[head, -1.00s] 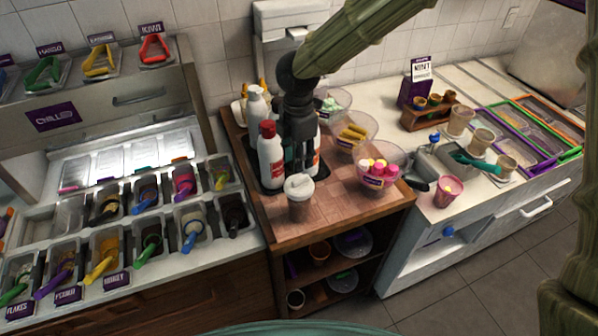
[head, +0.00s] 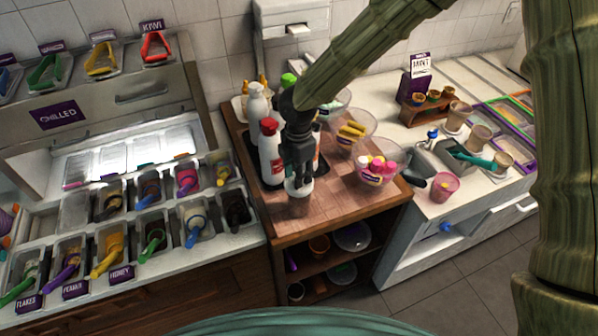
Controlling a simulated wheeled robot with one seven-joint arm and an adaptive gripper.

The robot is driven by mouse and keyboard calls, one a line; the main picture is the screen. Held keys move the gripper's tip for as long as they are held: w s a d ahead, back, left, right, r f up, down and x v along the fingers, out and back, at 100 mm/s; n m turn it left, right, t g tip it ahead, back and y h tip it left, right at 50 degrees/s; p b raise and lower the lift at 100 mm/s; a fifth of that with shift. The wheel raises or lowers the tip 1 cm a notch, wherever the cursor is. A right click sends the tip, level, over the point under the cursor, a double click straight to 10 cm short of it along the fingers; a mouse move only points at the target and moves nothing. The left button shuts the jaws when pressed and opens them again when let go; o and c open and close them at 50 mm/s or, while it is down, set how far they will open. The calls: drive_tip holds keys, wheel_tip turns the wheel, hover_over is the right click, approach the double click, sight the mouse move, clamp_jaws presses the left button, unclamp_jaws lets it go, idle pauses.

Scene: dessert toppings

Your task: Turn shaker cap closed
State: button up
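The gripper hides the top of the cap. From this view I cannot tell whether the fingers touch the cap or are closed on it.
A red-capped white bottle (head: 270,152) and a white bottle (head: 257,103) stand close behind and left of my gripper. A bowl with pink and white items (head: 376,171) stands to the right. The counter's front edge (head: 340,225) lies near the shaker.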

clamp_jaws()
drive_tip(key=shift+f+m+b, duration=0.1)
drive_tip(key=shift+m+b, duration=0.2)
drive_tip(key=shift+m, duration=0.1)
drive_tip(key=shift+m+b, duration=0.35)
drive_tip(key=shift+m, duration=0.85)
drive_tip(key=shift+o, duration=0.4)
unclamp_jaws()
drive_tip(key=shift+r, duration=0.2)
